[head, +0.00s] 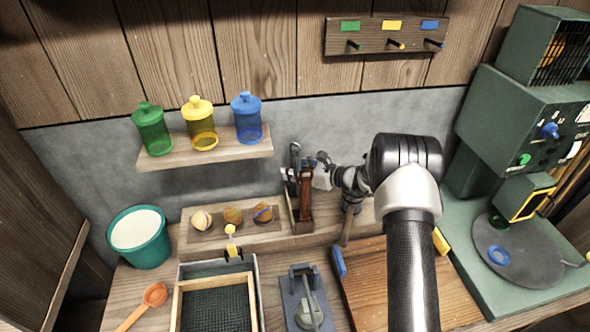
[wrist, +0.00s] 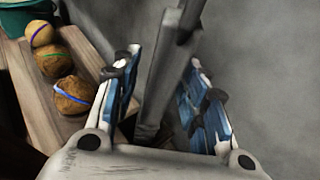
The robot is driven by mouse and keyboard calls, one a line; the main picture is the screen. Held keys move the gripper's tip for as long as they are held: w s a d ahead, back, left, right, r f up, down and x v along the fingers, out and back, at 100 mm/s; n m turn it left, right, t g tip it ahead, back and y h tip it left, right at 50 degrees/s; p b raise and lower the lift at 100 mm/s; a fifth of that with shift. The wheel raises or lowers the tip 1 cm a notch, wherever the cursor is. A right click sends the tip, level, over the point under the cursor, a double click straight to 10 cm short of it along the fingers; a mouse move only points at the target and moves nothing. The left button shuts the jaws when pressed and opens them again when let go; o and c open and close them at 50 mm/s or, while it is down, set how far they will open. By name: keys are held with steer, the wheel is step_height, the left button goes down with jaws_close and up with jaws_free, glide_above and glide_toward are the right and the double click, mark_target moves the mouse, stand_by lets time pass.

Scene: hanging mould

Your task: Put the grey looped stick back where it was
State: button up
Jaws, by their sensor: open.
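A grey stick (wrist: 160,85) stands between the two blue-padded fingers of my gripper (wrist: 165,105) in the wrist view, with a gap on each side. Its upper part runs out of the top of that view, so I cannot make out a loop. My gripper (head: 312,172) is open beside the upright tools at the small wooden holder (head: 301,222) in the head view. A dark upright tool (head: 295,158) shows there next to a brown one. I cannot tell whether the grey stick's lower end is seated, as the gripper body hides it.
Three round balls (head: 232,215) sit on a wooden block left of the holder. A shelf (head: 205,155) with three coloured jars is above. A teal bucket (head: 140,250) stands at left, a framed tray (head: 215,310) in front. A green machine (head: 520,120) is at right.

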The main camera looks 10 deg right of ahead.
steer(key=shift+r+p, duration=0.3)
steer(key=p+v, duration=0.2)
steer(key=v, duration=1)
steer(key=shift+f, duration=0.2)
